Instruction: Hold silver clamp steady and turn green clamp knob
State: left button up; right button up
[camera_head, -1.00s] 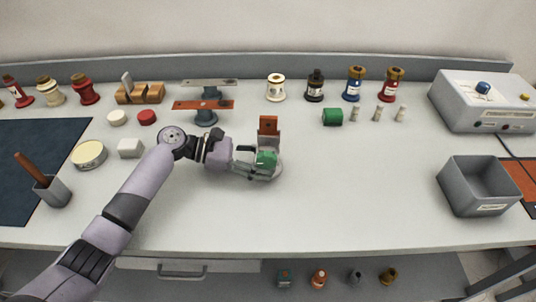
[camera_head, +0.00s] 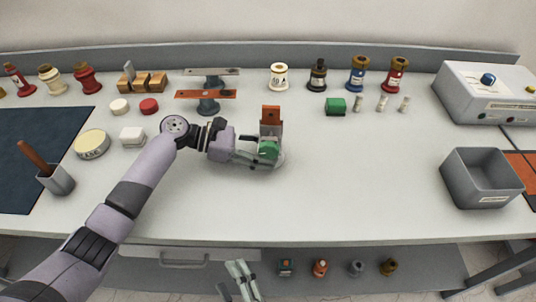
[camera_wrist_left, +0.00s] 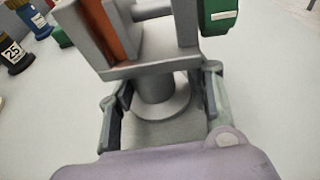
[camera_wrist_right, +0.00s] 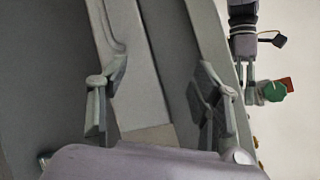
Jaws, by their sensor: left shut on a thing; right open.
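The silver clamp (camera_head: 277,130) stands upright on the table, with a copper-coloured bar (camera_head: 270,115) in it. In the left wrist view the clamp (camera_wrist_left: 185,25) stands on a round post (camera_wrist_left: 156,88) and round base. My left gripper (camera_head: 266,158) is shut around this post, one finger on each side. The green clamp knob (camera_head: 267,150) is on the clamp's near side; it shows at the top of the left wrist view (camera_wrist_left: 218,15) and at the right of the right wrist view (camera_wrist_right: 275,91). My right gripper (camera_head: 240,270) is open and empty, low before the table's front edge.
The table edge (camera_head: 330,235) lies between my right gripper and the clamp. Another green part (camera_head: 335,106) and several small posts stand behind right. A grey bin (camera_head: 480,180) is at right. A stand with bars (camera_head: 207,105) is behind left. The table right of the clamp is clear.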

aim_at(268, 153)
jog(key=w+r+m+t+h, duration=0.1)
jog(key=w+r+m+h, duration=0.1)
jog(key=r+m, duration=0.1)
jog(key=w+d+r+m+t+h, duration=0.1)
jog(key=w+r+m+h, duration=0.1)
jog(key=r+m, duration=0.2)
jog(key=w+d+r+m+t+h, duration=0.1)
jog(key=w+r+m+h, duration=0.1)
jog(key=r+m, duration=0.2)
jog(key=shift+w+d+r+t, duration=0.15)
jog(key=shift+r+t, duration=0.05)
jog(key=shift+r, duration=0.55)
jog(key=shift+w+d+r+t, duration=0.1)
jog(key=shift+w+r+t, duration=0.1)
jog(key=shift+r, duration=0.55)
jog(key=w+d+r+m+h, duration=0.1)
jog(key=d+r+m+h, duration=0.1)
jog(key=m, duration=0.1)
jog(key=w+d+r+m+h, duration=0.1)
jog(key=d+h, duration=0.1)
jog(key=shift+w+d+r+m, duration=0.1)
jog(key=shift+w+r+m, duration=0.05)
jog(key=shift+w+m, duration=0.25)
jog(key=shift+w+d+r, duration=0.1)
jog(key=shift+w+d, duration=0.1)
jog(key=shift+w, duration=0.1)
jog(key=w, duration=1.1)
jog(key=shift+w+d, duration=0.15)
jog(key=shift+d, duration=0.2)
jog(key=shift+c, duration=0.4)
